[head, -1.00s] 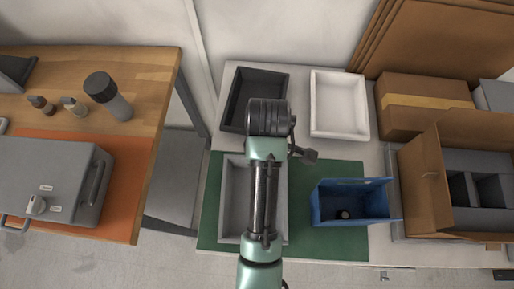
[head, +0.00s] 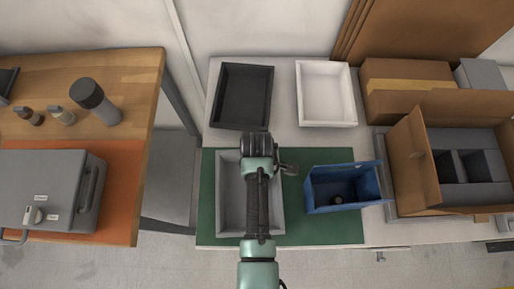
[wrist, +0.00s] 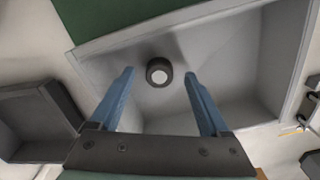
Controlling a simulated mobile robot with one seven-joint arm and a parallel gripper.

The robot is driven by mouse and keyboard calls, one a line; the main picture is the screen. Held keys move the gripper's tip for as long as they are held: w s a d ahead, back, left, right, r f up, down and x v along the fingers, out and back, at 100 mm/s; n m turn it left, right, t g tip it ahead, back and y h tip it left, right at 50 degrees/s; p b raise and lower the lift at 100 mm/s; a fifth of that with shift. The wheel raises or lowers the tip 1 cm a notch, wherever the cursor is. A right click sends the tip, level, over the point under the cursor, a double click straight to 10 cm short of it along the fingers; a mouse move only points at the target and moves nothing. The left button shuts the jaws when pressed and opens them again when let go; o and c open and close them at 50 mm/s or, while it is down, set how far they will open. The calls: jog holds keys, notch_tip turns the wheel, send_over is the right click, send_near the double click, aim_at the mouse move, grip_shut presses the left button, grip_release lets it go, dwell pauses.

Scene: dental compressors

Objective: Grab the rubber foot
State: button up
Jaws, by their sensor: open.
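The rubber foot (wrist: 159,72) is a short black round piece with a pale centre, lying on the floor of the grey tray (wrist: 294,75) in the wrist view. My gripper (wrist: 159,76) is open, its two blue fingers pointing towards the foot. The foot appears between the fingertips, with a visible gap on each side; I cannot tell the height between them. In the head view the grey tray (head: 226,205) sits on a green mat, and my arm hides the foot and the fingers.
A blue bin (head: 322,193) holding a small dark round piece (head: 337,199) stands right of the grey tray. A black tray (head: 243,95) and a white tray (head: 327,95) lie behind. An open cardboard box (head: 412,160) is at the right. Green mat (head: 320,230) is bare in front.

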jog(key=shift+f, duration=0.25)
grip_shut()
dwell(0.3)
